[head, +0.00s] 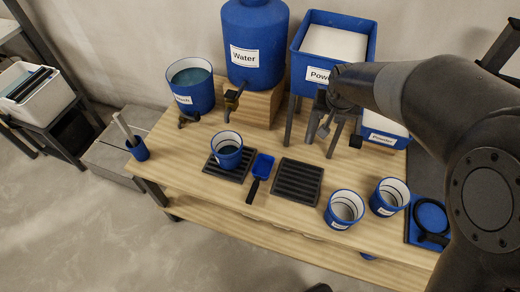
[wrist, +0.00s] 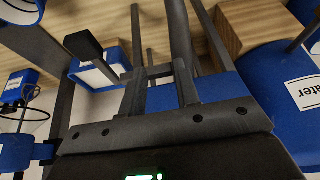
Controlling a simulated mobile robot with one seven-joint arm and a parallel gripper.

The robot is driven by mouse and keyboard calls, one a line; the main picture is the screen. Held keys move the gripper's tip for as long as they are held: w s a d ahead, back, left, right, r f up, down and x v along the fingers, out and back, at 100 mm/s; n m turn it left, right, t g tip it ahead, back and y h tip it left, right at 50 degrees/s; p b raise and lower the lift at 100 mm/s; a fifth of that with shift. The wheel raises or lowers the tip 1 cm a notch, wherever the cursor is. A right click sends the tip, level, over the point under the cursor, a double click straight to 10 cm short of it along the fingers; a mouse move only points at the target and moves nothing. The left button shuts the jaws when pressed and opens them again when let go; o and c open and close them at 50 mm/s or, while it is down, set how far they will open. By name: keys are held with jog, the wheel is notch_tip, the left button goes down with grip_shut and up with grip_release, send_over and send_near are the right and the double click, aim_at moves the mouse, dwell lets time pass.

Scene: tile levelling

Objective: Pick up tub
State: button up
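Several small blue tubs with white labels stand on the wooden table. One tub (head: 228,158) sits upright on the left black slatted tray (head: 240,176). Two more, a tub (head: 344,210) and another tub (head: 388,198), stand at the table's front right. I cannot tell which one the task names. My gripper (head: 325,124) is in front of the tall powder bin, above and behind the tubs and apart from them. In the wrist view my gripper (wrist: 158,78) shows two separated fingers with nothing clearly held. A blue surface shows behind them.
The water tank (head: 255,25), powder bin (head: 300,78) and wash bucket (head: 191,98) stand at the back. A blue scoop (head: 263,168) lies between the left tray and an empty slatted tray (head: 297,182). A low powder box (head: 385,128) is right of my gripper.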

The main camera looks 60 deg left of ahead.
jog(key=s+a+f+n, duration=0.1)
jog(key=s+a+f, duration=0.4)
jog(key=s+f, duration=0.1)
jog(key=s+a+f+n+g, duration=0.1)
jog(key=s+a+f, duration=0.5)
jog(key=s+f, duration=0.1)
jog(key=s+a+f+n, duration=0.1)
jog(key=s+a+f, duration=0.4)
jog(key=s+f, duration=0.2)
jog(key=shift+s+a+f+n+g+y, duration=0.2)
jog(key=shift+s+a+n+g+y, duration=0.1)
jog(key=shift+s, duration=0.3)
jog(key=shift+d+x, duration=0.15)
jog(key=shift+x, duration=1.3)
jog(key=shift+d+x, duration=0.1)
jog(key=shift+x, duration=1.3)
jog(key=shift+s+f, duration=0.1)
jog(key=shift+c, duration=0.6)
grip_shut()
